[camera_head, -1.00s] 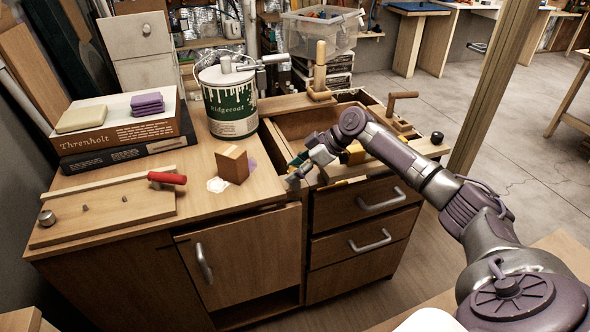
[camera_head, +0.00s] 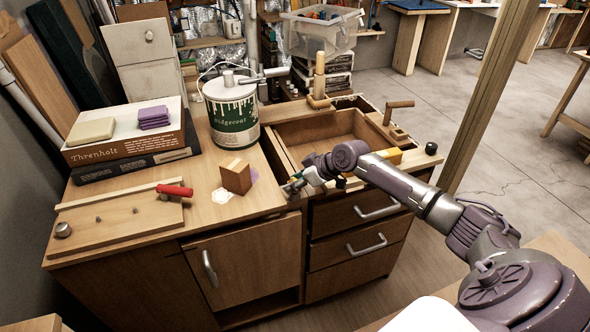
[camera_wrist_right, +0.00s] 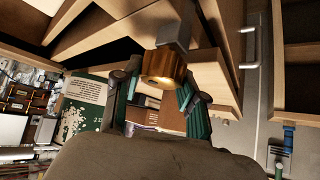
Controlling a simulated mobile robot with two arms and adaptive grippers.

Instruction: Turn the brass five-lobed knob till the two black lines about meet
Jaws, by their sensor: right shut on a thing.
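The brass knob (camera_wrist_right: 163,67) shows in the right wrist view, under a grey block-like part. My right gripper (camera_wrist_right: 155,92) has its teal fingers on either side of the knob and is shut on it. In the head view my right gripper (camera_head: 293,189) is at the cabinet's front top edge, by the near left corner of the open drawer. There the gripper hides the knob. I cannot make out the two black lines in either view. My left gripper is not in view.
A wooden block (camera_head: 236,177) stands on the cabinet top, left of my right gripper. Behind it is a green and white paint can (camera_head: 232,118). A board with a red handle (camera_head: 175,190) lies at left.

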